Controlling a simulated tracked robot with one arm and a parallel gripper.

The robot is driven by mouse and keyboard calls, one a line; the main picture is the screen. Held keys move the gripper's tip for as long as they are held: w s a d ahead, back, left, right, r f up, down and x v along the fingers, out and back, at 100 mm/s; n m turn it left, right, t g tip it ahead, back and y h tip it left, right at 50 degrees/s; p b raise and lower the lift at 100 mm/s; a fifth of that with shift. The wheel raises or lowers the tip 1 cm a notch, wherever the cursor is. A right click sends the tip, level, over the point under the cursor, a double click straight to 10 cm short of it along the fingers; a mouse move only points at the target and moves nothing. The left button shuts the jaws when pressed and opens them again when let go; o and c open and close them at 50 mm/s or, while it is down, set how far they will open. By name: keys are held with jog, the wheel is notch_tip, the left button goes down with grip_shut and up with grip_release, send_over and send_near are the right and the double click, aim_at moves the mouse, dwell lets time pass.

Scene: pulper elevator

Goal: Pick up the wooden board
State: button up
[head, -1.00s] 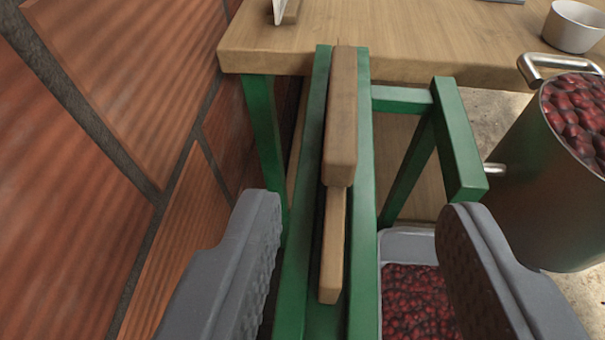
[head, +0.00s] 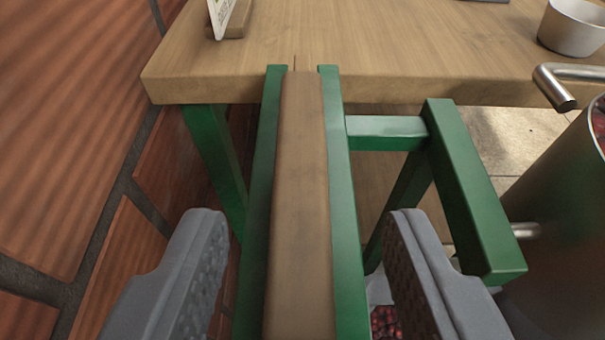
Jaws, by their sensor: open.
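The wooden board (head: 301,190) is a long, flat brown piece lying between two green rails. It runs from near the table edge down to the bottom of the picture, where its near end is out of view. My gripper (head: 305,225) is open, with one grey finger on each side of the board and rails. A gap shows between each finger and the green rails. Nothing is held.
The green frame (head: 470,200) stands right of the rails. A wooden table (head: 400,50) lies ahead with a white bowl (head: 572,27) and a card holder (head: 228,22). A brick wall (head: 75,110) is close at left. A metal pot (head: 560,220) stands at right.

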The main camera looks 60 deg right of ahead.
aim_at(305, 213)
jog(key=x, duration=0.4)
grip_shut()
jog(key=shift+r, duration=0.15)
